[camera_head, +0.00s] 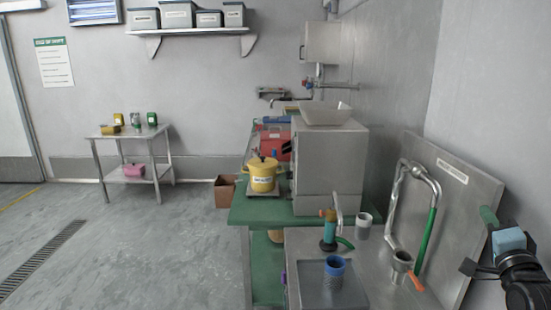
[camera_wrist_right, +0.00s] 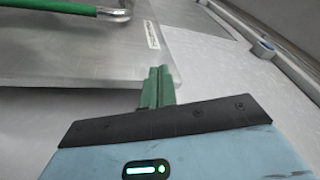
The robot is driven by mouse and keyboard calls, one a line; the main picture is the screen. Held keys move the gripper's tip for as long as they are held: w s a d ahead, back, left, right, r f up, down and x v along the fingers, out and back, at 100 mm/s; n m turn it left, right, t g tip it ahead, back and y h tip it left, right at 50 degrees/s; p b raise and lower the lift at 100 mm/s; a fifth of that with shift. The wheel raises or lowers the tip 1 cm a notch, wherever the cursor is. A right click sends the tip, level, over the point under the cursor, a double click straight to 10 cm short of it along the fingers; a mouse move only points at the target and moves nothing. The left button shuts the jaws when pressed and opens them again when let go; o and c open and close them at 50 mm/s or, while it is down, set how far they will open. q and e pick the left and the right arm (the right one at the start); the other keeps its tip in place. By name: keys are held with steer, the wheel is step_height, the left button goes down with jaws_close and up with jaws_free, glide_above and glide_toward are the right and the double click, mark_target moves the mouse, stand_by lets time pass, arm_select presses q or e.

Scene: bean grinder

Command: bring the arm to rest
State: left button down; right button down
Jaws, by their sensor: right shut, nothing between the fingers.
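My right gripper (camera_head: 488,214) is at the right edge of the head view, in front of the leaning metal panel's right edge. Its green fingers point up and its body is pale blue. In the right wrist view the two green fingers (camera_wrist_right: 158,84) are together with nothing between them. They overlap the panel's corner in the picture; I cannot tell the gap. My left gripper and left arm do not show.
The metal panel (camera_head: 450,215) carries a bent pipe with a green handle (camera_head: 426,240). A yellow pot (camera_head: 262,176) is farther back.

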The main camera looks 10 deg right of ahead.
steer(key=s+d+r+n+t, duration=0.1)
steer(key=d+r+n, duration=0.2)
steer(key=r, duration=0.4)
steer(key=s+a+f+n+g+y, duration=0.1)
steer(key=a+f+n+g+y, duration=0.2)
steer(key=f, duration=0.8)
steer(key=a+f+n+g+y, duration=0.1)
steer(key=a+f+n, duration=0.3)
steer(key=f, duration=0.6)
steer(key=s+a+f+n+g+y, duration=0.1)
steer(key=s+a+f+n+g, duration=0.25)
steer(key=f, duration=0.55)
steer(key=s+a+f+n+g+y, duration=0.1)
steer(key=s+a+f+n, duration=0.25)
steer(key=s+f, duration=0.45)
steer(key=s+a+f+n+g+y, duration=0.1)
steer(key=s+a+f+n+g, duration=0.2)
steer(key=s+f, duration=0.55)
steer(key=s+a+f+n+g+y, duration=0.15)
steer(key=s+a+f+n, duration=0.35)
steer(key=s, duration=0.6)
steer(key=a+f+m+t, duration=0.1)
steer(key=a+m, duration=0.5)
steer(key=a, duration=0.5)
steer(key=shift+s+m, duration=0.2)
steer(key=shift+m, duration=0.2)
